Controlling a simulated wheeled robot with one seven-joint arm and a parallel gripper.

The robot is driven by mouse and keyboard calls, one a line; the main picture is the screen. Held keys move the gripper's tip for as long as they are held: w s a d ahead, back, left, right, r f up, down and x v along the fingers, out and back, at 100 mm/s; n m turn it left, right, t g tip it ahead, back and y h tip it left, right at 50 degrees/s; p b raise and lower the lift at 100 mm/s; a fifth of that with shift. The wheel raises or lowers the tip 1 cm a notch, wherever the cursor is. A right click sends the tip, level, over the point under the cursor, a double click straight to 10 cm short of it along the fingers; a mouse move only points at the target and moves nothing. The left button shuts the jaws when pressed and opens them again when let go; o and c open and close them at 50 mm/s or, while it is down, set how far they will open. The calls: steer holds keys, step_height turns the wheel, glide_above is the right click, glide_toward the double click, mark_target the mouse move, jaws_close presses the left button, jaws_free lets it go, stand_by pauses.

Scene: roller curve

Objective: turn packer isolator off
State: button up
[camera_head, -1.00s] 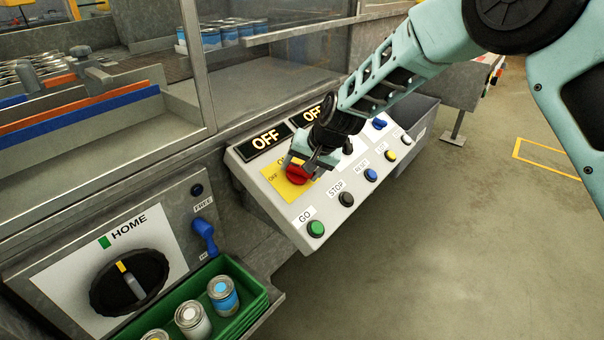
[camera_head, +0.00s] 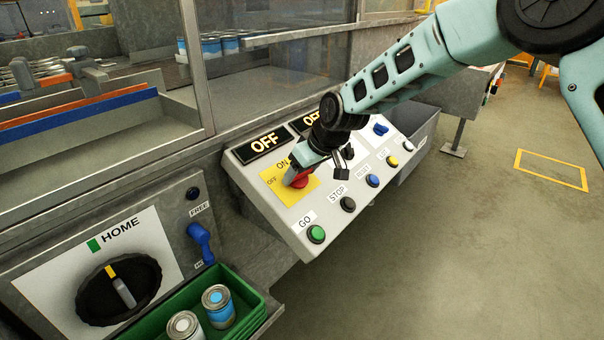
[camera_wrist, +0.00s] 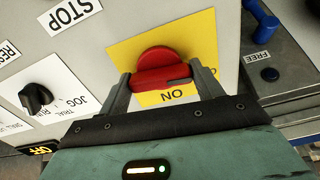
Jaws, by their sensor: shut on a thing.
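The red isolator knob (camera_head: 298,180) sits on a yellow plate (camera_head: 284,194) marked ON and OFF on the sloped control panel. In the wrist view the red knob (camera_wrist: 163,70) shows between the two fingers of my gripper (camera_wrist: 160,82), which is shut on it. Two black displays above the plate (camera_head: 264,146) read OFF; the right one is partly covered by my arm.
A green GO button (camera_head: 316,234), a black STOP button (camera_head: 348,204) and several other controls line the panel's lower edge. A HOME rotary switch (camera_head: 118,292), a blue lever (camera_head: 201,240) and a green tray of cans (camera_head: 250,318) are at the lower left. Open floor lies right.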

steer(key=shift+n, duration=0.5)
stand_by(0.3)
steer(key=o, duration=1)
steer(key=shift+d+r, duration=0.1)
steer(key=b+v, duration=0.1)
steer(key=v, duration=1.6)
steer(key=shift+s+r, duration=0.1)
steer(key=shift+s, duration=0.05)
